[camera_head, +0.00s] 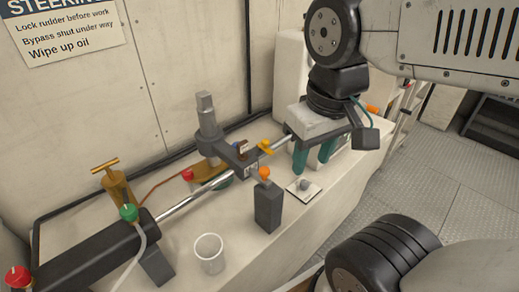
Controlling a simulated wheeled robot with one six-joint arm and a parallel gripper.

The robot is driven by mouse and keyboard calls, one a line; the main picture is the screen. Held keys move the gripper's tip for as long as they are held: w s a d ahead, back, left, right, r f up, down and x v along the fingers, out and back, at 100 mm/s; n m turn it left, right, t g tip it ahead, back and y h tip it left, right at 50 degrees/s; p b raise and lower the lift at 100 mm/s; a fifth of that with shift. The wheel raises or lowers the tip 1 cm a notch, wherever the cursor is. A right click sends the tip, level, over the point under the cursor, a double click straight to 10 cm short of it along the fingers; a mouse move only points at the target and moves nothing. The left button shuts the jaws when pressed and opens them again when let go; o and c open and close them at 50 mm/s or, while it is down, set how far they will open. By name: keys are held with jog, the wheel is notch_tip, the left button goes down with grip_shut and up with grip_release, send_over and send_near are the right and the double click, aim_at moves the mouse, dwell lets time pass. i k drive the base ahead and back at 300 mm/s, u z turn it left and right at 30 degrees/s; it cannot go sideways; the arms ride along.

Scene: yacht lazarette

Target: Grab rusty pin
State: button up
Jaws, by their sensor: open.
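A small rust-brown piece (242,147), which looks like the rusty pin, stands at the dark clevis on the end of the steel rod (195,195). It is small in view, and I cannot tell how deep it sits. My gripper (313,166) has two teal fingers pointing down, spread apart with nothing seen between them. It is to the right of the brown piece, above the right part of the white bench.
A yellow piece (265,146) and a dark block (268,208) with an orange knob stand close to the clevis. A grey ball on a pale square (304,189) lies below my gripper. A clear cup (209,253) and brass pump (116,185) stand left.

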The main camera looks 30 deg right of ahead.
aim_at(242, 147)
jog(key=u, duration=0.45)
jog(key=k, duration=1.05)
jog(key=u, duration=1.45)
jog(key=i, duration=0.85)
jog(key=z, duration=0.65)
jog(key=i, duration=0.55)
jog(key=z, duration=0.55)
